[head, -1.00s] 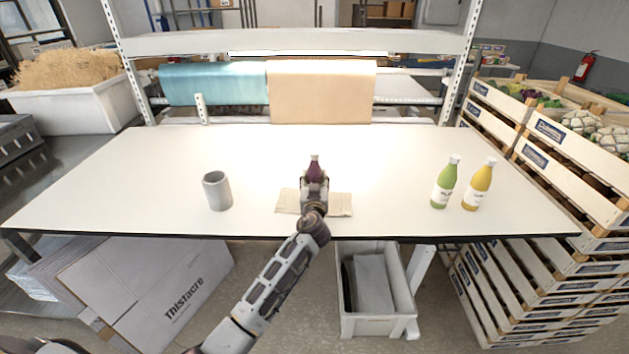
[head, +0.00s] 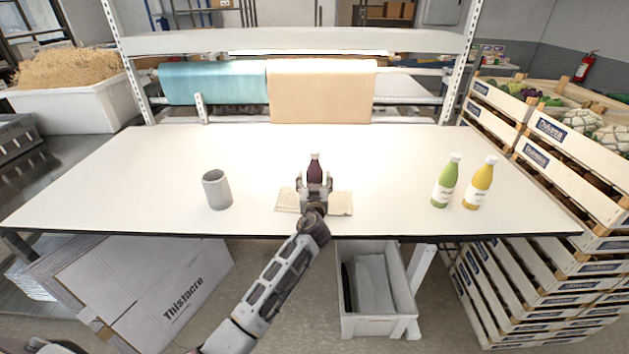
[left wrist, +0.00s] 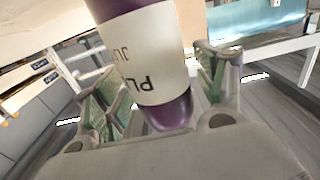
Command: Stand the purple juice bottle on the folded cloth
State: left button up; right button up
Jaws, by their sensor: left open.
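The purple juice bottle (head: 315,170) stands upright near the middle of the table in the head view, with its lower part hidden by my left gripper. The folded cloth (head: 340,203) lies flat beneath and around the gripper; whether the bottle's base rests on it is hidden. My left gripper (head: 314,182) is open, just on the near side of the bottle. In the left wrist view the bottle (left wrist: 155,65) shows its white label and purple end between the spread fingers (left wrist: 160,85). My right gripper is not in view.
A grey cup (head: 217,190) stands left of the cloth. A green bottle (head: 445,183) and a yellow bottle (head: 480,185) stand to the right. The white table (head: 390,160) is clear between them. Crates (head: 530,190) stand beyond its right edge.

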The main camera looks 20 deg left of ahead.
pick_arm(q)
jog(key=shift+r, duration=0.2)
jog(key=shift+s+r+p, duration=0.1)
jog(key=shift+r+p, duration=0.45)
jog(key=shift+p, duration=0.5)
jog(key=b+v, duration=0.2)
jog(key=v, duration=1)
jog(key=shift+b, duration=0.4)
